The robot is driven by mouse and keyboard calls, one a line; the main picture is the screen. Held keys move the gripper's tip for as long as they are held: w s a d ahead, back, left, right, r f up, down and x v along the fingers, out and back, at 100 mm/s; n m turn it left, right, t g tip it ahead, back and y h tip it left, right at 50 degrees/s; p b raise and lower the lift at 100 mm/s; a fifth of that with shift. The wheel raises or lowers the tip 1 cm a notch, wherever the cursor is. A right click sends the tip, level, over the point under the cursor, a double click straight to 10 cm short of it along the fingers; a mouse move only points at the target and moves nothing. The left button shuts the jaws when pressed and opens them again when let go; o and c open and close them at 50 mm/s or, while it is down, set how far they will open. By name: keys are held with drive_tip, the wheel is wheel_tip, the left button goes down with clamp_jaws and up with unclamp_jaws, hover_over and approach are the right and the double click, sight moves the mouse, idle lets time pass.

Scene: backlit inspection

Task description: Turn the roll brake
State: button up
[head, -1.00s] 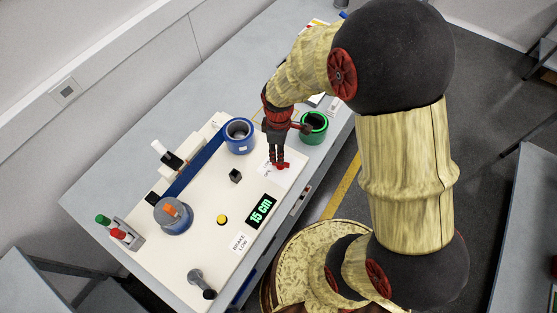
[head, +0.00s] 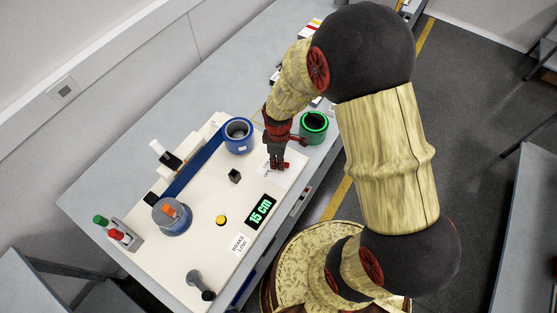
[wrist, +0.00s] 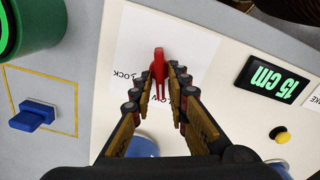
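The red brake lever (wrist: 158,66) stands on a white label at the end of the pale panel; the label's text is partly covered, with "LOCK" readable in the wrist view. In the head view only a bit of the red lever (head: 286,165) shows beside my fingertips. My gripper (wrist: 161,74) points down at the lever, its fingers parted with one on each side. A gap shows between the lever and the fingers, so it does not look clamped. The lever's lower part is hidden between the fingers.
A green cup (head: 313,127) stands close to my gripper, and a blue pot (head: 238,134) sits beyond it. A display (head: 261,210) reads 15 cm. A black block (head: 235,176) and yellow button (head: 221,220) are on the panel. A blue piece (wrist: 33,115) lies in a yellow outline.

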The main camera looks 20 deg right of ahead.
clamp_jaws()
drive_tip(key=shift+m, duration=0.4)
drive_tip(key=m, duration=0.3)
drive_tip(key=shift+w+d+p, duration=0.1)
drive_tip(key=shift+p, duration=0.2)
drive_tip(key=m, duration=0.3)
drive_tip(key=shift+d+m, duration=0.1)
drive_tip(key=shift+m, duration=0.2)
drive_tip(key=m+p, duration=0.1)
drive_tip(key=m, duration=0.3)
drive_tip(key=shift+d, duration=0.1)
drive_tip(key=shift+d+m, duration=0.15)
drive_tip(key=shift+m, duration=2.15)
drive_tip(key=shift+o, duration=1.9)
unclamp_jaws()
